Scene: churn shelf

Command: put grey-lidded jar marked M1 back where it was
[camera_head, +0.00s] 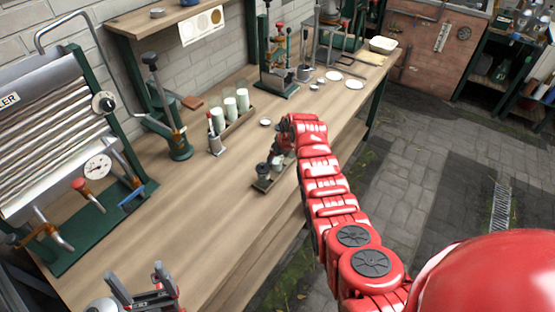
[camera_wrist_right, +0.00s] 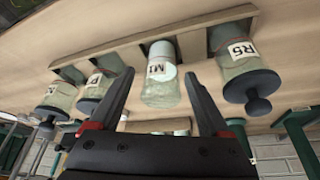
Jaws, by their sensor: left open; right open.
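In the right wrist view, which looks upside down, the jar marked M1 (camera_wrist_right: 160,92) is pale and greenish. It stands at the rack (camera_wrist_right: 130,42), between the fingers of my right gripper (camera_wrist_right: 158,76). The fingers are open, with a gap visible on either side of the jar. No dark knobbed lid shows on it, and I cannot tell its lid colour. In the head view my right gripper (camera_head: 284,138) is small and partly hidden by its arm, beside the small rack (camera_head: 261,186) on the bench. My left gripper (camera_head: 140,290) is open and empty at the bottom left.
A dark-lidded jar marked R5 (camera_wrist_right: 245,68) stands close on one side of M1; a jar marked P (camera_wrist_right: 103,80) and another jar (camera_wrist_right: 57,98) are on the other. White-filled glasses (camera_head: 229,106) stand behind on the bench. The front left bench (camera_head: 190,225) is clear.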

